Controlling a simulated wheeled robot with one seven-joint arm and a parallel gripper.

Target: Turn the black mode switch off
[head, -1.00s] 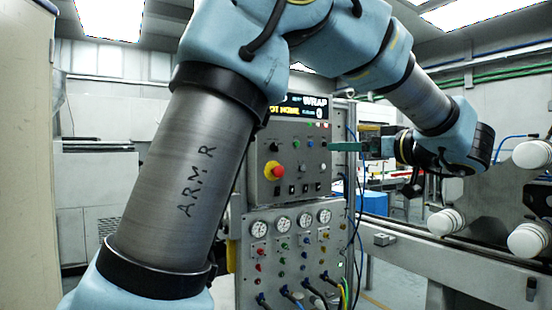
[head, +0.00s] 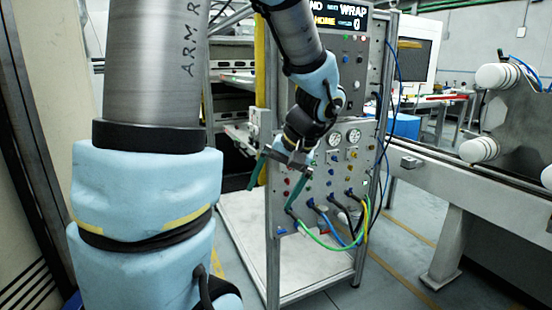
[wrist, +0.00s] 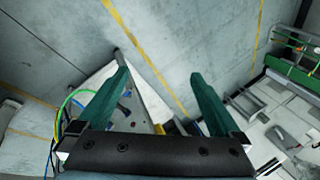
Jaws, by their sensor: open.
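The grey control panel (head: 352,78) stands at the middle right in the head view, with a lit display (head: 338,17) on top. My arm and wrist cover the left part of its upper face. I cannot make out the black mode switch in either current view. My gripper (head: 270,198) has two green fingers spread apart and empty, pointing down in front of the lower panel's left side. In the wrist view the open fingers (wrist: 158,68) have floor and part of a white base plate beyond them, with nothing between the tips.
Pressure gauges (head: 354,136), small knobs and coloured hoses (head: 345,241) are on the lower panel, near my gripper. A grey rail machine with white rollers (head: 478,150) is at the right. Free floor (head: 395,270) lies between them.

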